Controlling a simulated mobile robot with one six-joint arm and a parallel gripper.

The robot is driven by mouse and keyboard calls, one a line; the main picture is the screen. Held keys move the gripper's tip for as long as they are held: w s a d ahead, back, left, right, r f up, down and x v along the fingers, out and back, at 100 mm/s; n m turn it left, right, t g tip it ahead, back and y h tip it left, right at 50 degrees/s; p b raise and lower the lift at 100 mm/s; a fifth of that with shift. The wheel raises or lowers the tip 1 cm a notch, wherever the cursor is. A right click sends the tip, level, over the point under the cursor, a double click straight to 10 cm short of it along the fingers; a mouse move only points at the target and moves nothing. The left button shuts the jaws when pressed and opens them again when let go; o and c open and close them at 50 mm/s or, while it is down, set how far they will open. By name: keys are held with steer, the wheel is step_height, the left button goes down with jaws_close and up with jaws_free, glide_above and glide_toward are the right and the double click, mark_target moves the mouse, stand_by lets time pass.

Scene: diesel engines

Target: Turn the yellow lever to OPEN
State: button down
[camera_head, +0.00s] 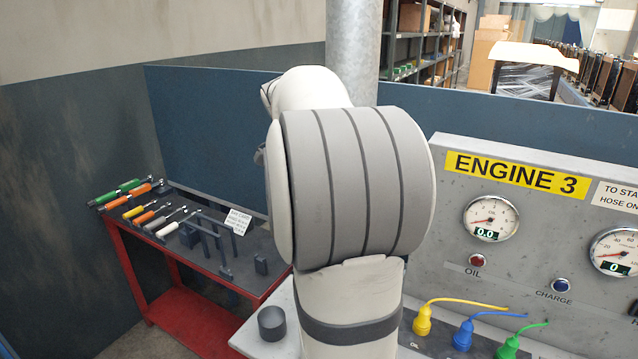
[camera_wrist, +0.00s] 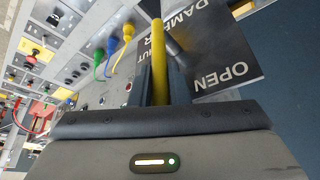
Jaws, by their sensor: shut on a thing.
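The yellow lever (camera_wrist: 159,62) shows in the wrist view as an upright bar between the two dark fingers of my gripper (camera_wrist: 160,78). My gripper is shut on it. Behind it is a dark sign (camera_wrist: 225,40) with upside-down white lettering that reads DAMPER, OPEN and a partly covered SHUT. OPEN is to the right of the lever, and the SHUT lettering is close by on its left. A dark rod crosses the sign just right of the lever. In the head view my arm fills the middle, and the lever, sign and gripper do not show.
In the head view a grey ENGINE 3 panel (camera_head: 455,222) with gauges stands at right, with yellow, blue and green plugs (camera_head: 463,335) below it. A red tool bench (camera_head: 125,250) is at left. A blue partition (camera_head: 205,135) stands behind my arm.

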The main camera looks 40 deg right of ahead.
steer(key=c, duration=1.4)
jaws_free()
steer(key=shift+w+f, duration=0.1)
steer(key=shift+w, duration=0.1)
steer(key=shift+s, duration=0.1)
steer(key=shift+w+a+r, duration=0.2)
steer(key=shift+r, duration=0.25)
steer(key=b+v, duration=0.1)
steer(key=v, duration=0.6)
steer(key=shift+s, duration=0.15)
